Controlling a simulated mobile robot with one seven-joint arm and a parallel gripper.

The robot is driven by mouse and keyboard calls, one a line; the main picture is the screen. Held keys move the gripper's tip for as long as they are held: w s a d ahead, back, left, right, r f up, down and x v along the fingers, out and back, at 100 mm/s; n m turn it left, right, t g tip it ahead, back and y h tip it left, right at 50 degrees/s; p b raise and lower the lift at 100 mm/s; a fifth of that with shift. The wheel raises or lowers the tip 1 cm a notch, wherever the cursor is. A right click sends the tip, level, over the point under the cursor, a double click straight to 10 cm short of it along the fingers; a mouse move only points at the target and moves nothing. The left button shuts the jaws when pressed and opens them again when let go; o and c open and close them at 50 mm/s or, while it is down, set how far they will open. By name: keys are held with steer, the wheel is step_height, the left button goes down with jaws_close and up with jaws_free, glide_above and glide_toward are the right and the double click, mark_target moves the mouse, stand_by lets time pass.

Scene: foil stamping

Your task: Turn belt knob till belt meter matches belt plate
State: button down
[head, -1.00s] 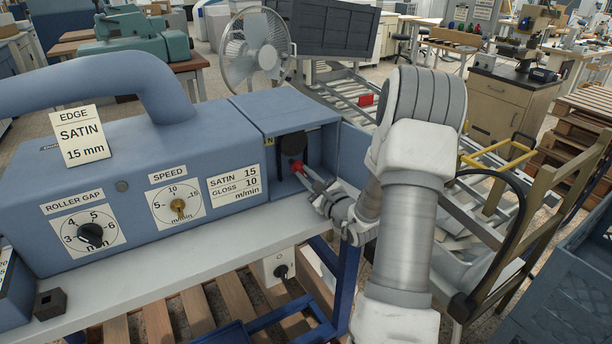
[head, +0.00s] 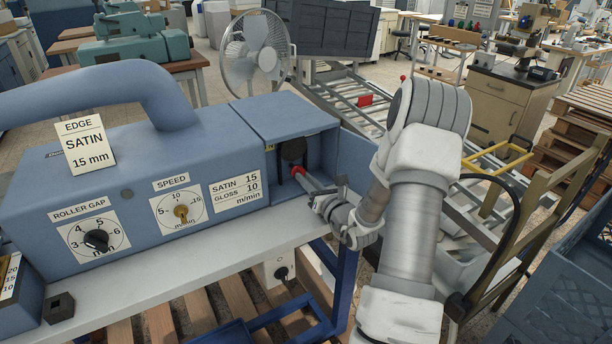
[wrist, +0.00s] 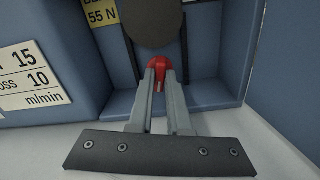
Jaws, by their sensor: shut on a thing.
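The red belt knob (head: 298,173) sits low in the open recess at the right end of the blue machine. It also shows in the wrist view (wrist: 183,67), between the fingertips. My gripper (wrist: 168,77) is shut on it, reaching in from the right in the head view. The yellow belt plate (wrist: 102,13) is at the top of the wrist view; its top line is cut off and "55 N" is readable. A dark rounded part (wrist: 158,22) is just above the knob. I cannot make out a belt meter reading in either view.
The machine's speed dial (head: 181,212) and roller gap dial (head: 96,239) are left of the recess. A white label (head: 236,190) gives satin 15, gloss 10 m/min. The recess walls stand close around my fingers. A roller conveyor (head: 345,98) is behind.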

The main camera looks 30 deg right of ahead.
steer(key=m+p, duration=0.3)
steer(key=m, duration=0.2)
steer(key=shift+d+r+m+p, duration=0.1)
steer(key=shift+m+p, duration=1.3)
steer(key=shift+m, duration=0.5)
steer(key=shift+f, duration=0.2)
steer(key=c, duration=0.9)
jaws_free()
steer(key=shift+o, duration=0.2)
steer(key=s+a, duration=0.1)
steer(key=s, duration=1.6)
steer(key=shift+s+b, duration=0.25)
steer(key=shift+b, duration=0.05)
